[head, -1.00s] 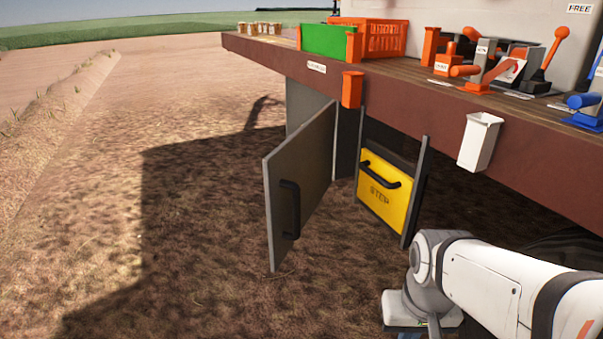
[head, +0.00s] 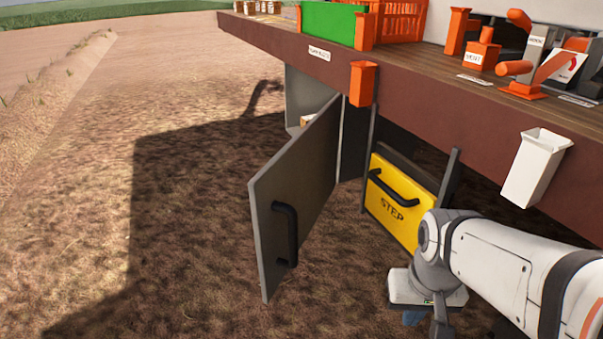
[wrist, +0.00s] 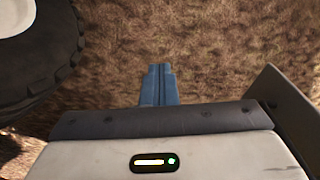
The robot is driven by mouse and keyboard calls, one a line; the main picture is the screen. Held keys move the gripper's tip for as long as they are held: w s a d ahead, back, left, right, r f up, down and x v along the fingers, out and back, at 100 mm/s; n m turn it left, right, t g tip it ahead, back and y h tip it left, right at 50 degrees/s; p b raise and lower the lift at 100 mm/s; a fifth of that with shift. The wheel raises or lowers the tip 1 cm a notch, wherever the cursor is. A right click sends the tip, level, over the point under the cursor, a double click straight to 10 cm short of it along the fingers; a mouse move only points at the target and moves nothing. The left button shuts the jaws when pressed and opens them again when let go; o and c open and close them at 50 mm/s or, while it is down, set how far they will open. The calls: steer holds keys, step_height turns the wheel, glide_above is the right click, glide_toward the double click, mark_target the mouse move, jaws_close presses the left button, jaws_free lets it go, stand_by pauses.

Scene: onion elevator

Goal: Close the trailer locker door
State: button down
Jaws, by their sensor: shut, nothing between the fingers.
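The locker door (head: 305,175) is a grey panel under the trailer bed. It stands swung open, out toward me, with a black handle (head: 285,235) on the face turned to me. Behind it the locker (head: 300,95) is partly visible, with a small pale item inside. My gripper (head: 411,318) is low at the right of the door, apart from it, mostly hidden under my wrist. In the wrist view my gripper (wrist: 158,70) shows its blue fingers together and empty over bare soil.
A yellow STEP panel (head: 400,203) with a black handle is right of the door, close to my arm. The trailer bed edge (head: 440,110) overhangs, with an orange holder (head: 362,83) and white bin (head: 535,167). A tyre (wrist: 40,60) is at left in the wrist view. Ground left of the door is clear.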

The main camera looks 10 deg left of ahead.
steer(key=w+a+r+m+t+y+p, duration=0.1)
steer(key=w+a+r+m+y+p, duration=0.35)
steer(key=a+m+p, duration=0.45)
steer(key=w+a+r+m+y+p, duration=0.4)
steer(key=w+a+r+m+p, duration=0.15)
steer(key=m+p, duration=0.5)
steer(key=m+b, duration=0.2)
steer(key=b, duration=0.2)
glide_toward(265, 245)
steer(key=shift+x, duration=2.75)
steer(key=shift+s, duration=0.1)
